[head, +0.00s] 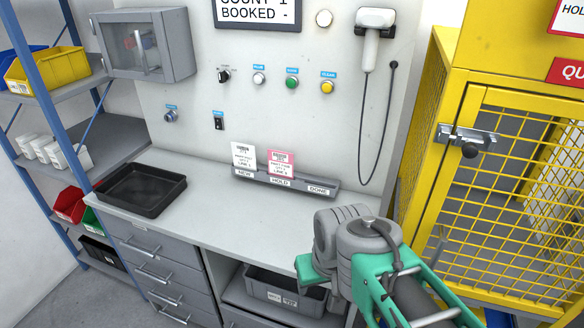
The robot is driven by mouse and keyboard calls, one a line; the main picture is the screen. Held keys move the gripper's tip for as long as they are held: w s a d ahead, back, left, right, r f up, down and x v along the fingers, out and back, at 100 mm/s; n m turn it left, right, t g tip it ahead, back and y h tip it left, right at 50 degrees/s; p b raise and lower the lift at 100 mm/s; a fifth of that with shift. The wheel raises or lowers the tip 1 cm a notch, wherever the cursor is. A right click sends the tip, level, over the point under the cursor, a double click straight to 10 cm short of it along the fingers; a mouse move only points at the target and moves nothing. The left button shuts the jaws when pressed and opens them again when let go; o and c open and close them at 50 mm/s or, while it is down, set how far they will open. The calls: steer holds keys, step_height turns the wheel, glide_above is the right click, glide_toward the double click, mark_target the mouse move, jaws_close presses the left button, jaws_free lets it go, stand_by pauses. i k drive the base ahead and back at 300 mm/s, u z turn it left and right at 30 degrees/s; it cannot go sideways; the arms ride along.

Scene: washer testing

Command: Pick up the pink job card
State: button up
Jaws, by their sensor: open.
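The pink job card (281,163) stands upright in the middle slot, labelled HOLD, of a grey card rack (237,174) at the back of the worktop. A white job card (244,158) stands just to its left in the slot labelled NEW. The slot labelled DONE (318,190) at the right shows no card. My green and grey arm rises from the lower right, in front of the worktop's right end and apart from the cards. I cannot make out gripper fingers; that end is hidden or outside the view.
A black tray (141,212) lies on the worktop (232,215) at the left. The worktop before the rack is clear. A scanner (371,45) hangs above with its cable looping down right of the rack. A yellow mesh cage (495,180) stands at the right, a blue-post shelf at the left.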

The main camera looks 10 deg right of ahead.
mark_target(280, 164)
steer(key=u, duration=2.45)
steer(key=i, duration=2.15)
steer(key=z, duration=2.95)
steer(key=i, duration=0.5)
steer(key=z, duration=0.05)
